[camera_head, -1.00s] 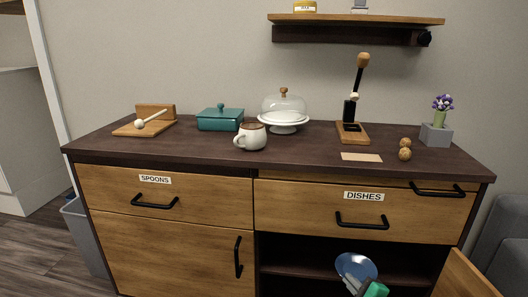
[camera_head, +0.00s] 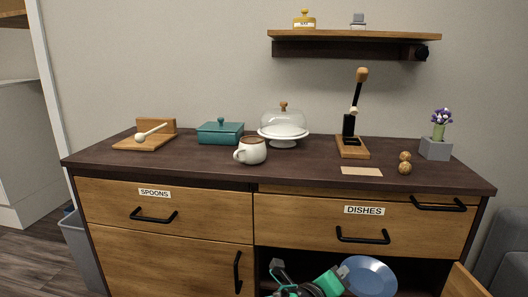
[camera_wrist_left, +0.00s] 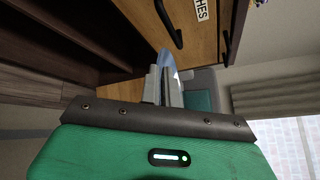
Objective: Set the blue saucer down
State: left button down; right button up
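The blue saucer (camera_head: 370,278) is at the bottom of the head view, in front of the open compartment under the DISHES drawer. Its face shows to the head camera. My left gripper (camera_head: 341,279) is at the saucer's left edge, with black and teal arm parts to its left. In the left wrist view the saucer (camera_wrist_left: 170,65) shows nearly edge-on, and the two grey fingers (camera_wrist_left: 163,88) are shut on its rim. Whether the saucer touches a shelf cannot be told. My right gripper is not in view.
The open compartment (camera_head: 415,275) is dark inside, with an open wooden door (camera_head: 465,284) at its right. The DISHES drawer (camera_head: 300,216) is above it. The dark countertop (camera_head: 200,165) carries a mug (camera_head: 251,150), a teal dish (camera_head: 220,132) and a glass-domed stand (camera_head: 284,125).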

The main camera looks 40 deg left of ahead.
pick_arm(q)
jog(key=s+r+m+h, duration=0.1)
jog(key=r+m+h, duration=0.1)
jog(key=s+r+h, duration=0.1)
jog(key=r+h, duration=0.1)
jog(key=shift+s+m+g, duration=0.3)
jog(key=shift+m+g, duration=0.1)
jog(key=shift+a, duration=0.1)
